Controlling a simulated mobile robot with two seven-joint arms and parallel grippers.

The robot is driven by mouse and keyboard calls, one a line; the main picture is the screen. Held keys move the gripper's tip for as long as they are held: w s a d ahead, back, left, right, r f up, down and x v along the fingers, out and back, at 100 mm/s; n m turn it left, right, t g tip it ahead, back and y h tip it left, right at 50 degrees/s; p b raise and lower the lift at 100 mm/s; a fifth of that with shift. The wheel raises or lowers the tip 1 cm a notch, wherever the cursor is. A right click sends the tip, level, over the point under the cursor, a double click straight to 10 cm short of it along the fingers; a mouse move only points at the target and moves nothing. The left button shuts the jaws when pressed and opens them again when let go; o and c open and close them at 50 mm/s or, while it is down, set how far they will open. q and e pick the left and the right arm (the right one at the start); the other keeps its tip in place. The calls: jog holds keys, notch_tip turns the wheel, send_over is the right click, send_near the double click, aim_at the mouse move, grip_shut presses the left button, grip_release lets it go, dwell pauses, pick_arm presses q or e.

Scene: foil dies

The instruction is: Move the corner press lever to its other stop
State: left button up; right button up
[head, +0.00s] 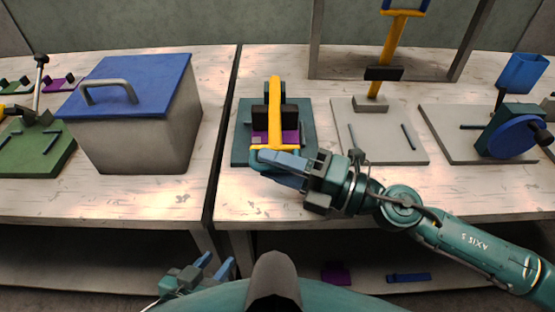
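A press with a yellow lever (275,95) stands on a teal base plate (244,132) at the front middle of the bench. It has dark blocks and a purple piece (290,137). Its yellow crossbar lies low at the front. A second press has a raised yellow lever (394,45) with a blue grip, on a pale base plate (405,152). I cannot tell which is the corner press. My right gripper (268,157) is at the first press's front crossbar; its grip is unclear. My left gripper (217,262) is open and empty below the bench front.
A grey box (150,135) with a blue handled lid (150,78) stands left. A green-based lever device (40,135) is at far left. A blue wheel device (515,135) with a blue hopper (523,72) is at right. A grey frame (316,40) stands behind.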

grip_shut()
dwell(0.3)
dwell(0.3)
